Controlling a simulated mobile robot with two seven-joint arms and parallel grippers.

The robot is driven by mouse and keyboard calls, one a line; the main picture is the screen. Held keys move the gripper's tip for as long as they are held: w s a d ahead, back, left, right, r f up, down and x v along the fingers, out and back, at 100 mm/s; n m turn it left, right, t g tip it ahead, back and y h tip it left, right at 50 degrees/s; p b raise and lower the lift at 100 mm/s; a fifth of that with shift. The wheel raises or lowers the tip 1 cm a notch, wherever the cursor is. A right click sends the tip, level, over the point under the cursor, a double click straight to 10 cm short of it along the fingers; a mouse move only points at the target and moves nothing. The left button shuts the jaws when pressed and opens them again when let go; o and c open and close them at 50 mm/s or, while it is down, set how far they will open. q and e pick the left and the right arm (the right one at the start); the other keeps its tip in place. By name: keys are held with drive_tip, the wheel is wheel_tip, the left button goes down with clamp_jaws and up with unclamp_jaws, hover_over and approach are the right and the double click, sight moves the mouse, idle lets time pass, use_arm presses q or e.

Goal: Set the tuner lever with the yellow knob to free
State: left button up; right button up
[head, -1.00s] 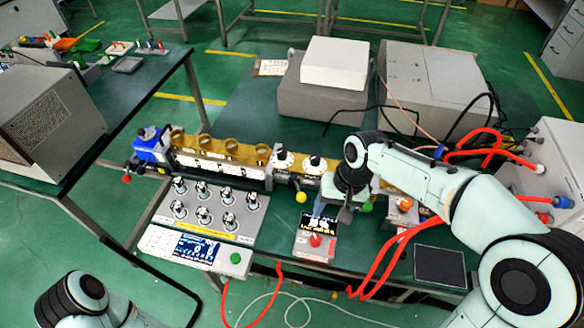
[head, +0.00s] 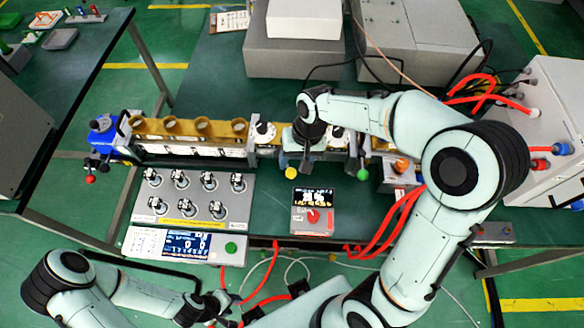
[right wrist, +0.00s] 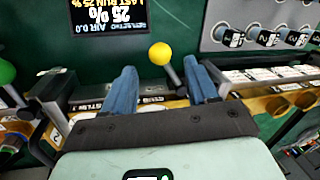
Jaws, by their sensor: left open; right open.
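The tuner lever's yellow knob (head: 290,173) sticks out at the front of the brass waveguide line. In the right wrist view the yellow knob (right wrist: 160,53) is on a short dark lever, between and slightly beyond my fingertips. My right gripper (head: 305,166) is over the line, beside the knob in the head view; its two blue fingers (right wrist: 159,76) are open, with visible gaps to the lever. Contact cannot be made out. The lever's base and any position marks are hidden by my gripper. My left gripper (head: 216,304) is open and empty, low in front of the table.
A green-knobbed lever (head: 363,174) is to the right and a red-knobbed one (head: 90,179) at the far left. A panel of several dials (head: 194,200) is at left. Red cables (head: 395,222) run at right.

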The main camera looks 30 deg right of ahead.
sight(292, 170)
drive_tip(key=f, duration=0.4)
drive_tip(key=shift+w+a+f, duration=0.2)
drive_tip(key=shift+a+f, duration=0.2)
clamp_jaws()
